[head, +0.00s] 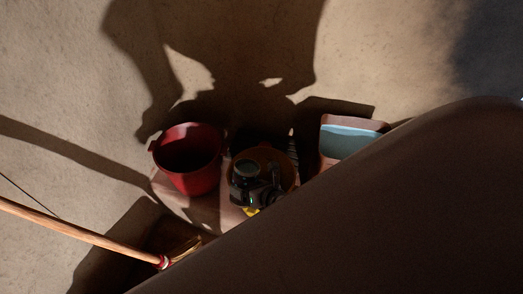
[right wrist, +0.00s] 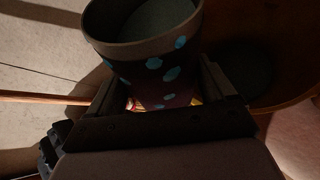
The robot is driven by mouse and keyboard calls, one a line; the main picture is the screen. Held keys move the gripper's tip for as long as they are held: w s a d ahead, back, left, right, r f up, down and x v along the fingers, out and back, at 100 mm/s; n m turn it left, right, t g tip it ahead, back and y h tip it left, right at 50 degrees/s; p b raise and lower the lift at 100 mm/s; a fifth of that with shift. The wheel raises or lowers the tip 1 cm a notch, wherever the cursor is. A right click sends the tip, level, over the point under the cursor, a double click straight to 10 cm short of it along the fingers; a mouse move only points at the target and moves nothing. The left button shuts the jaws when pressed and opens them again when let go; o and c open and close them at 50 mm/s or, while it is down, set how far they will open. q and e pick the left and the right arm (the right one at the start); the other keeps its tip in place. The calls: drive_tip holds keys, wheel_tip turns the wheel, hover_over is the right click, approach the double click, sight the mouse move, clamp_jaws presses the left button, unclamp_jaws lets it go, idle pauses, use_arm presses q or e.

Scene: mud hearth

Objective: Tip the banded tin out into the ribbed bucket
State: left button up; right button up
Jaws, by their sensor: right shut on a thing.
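My right gripper (head: 256,186) is shut on a tin (head: 246,168), with its fingers on either side of it. In the right wrist view the tin (right wrist: 150,52) is dark with light blue spots and a plain band under its rim. It looks roughly upright, and its mouth shows a grey inside. A red bucket (head: 190,178) with a small ear at its rim stands to the left of the gripper, apart from the tin. Its inside is in deep shadow, and I cannot make out ribs on it. My left gripper is not in view.
A brown-orange round vessel (head: 281,160) is right behind the held tin, and it fills the right of the wrist view (right wrist: 285,95). A pinkish box with a pale blue inside (head: 345,140) stands farther right. A broom (head: 85,231) lies at lower left. Heavy shadows cover much.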

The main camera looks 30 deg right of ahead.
drive_tip(key=shift+w, duration=0.1)
drive_tip(key=shift+w+d+f+m+g+y+b, duration=0.25)
drive_tip(key=shift+d+m+y+b, duration=0.35)
drive_tip(key=shift+b, duration=0.55)
drive_tip(key=shift+w+d+g+b, duration=0.15)
drive_tip(key=shift+g+b, duration=0.1)
drive_tip(key=shift+b, duration=0.2)
drive_tip(key=shift+f+m+g+y+b, duration=0.1)
drive_tip(key=shift+m+g+y+b, duration=0.25)
drive_tip(key=shift+y+b, duration=0.35)
idle(0.4)
drive_tip(key=shift+d+b, duration=0.1)
drive_tip(key=shift+b, duration=0.25)
drive_tip(key=shift+f+m+g+y+b, duration=0.1)
drive_tip(key=shift+m+g+y+b, duration=0.25)
drive_tip(key=shift+m+b, duration=0.3)
idle(0.4)
drive_tip(key=shift+y+b, duration=0.25)
drive_tip(key=shift+b, duration=0.2)
drive_tip(key=shift+f+b, duration=0.3)
drive_tip(key=shift+b, duration=0.15)
drive_tip(key=shift+f+b, duration=0.15)
drive_tip(key=shift+b, duration=0.2)
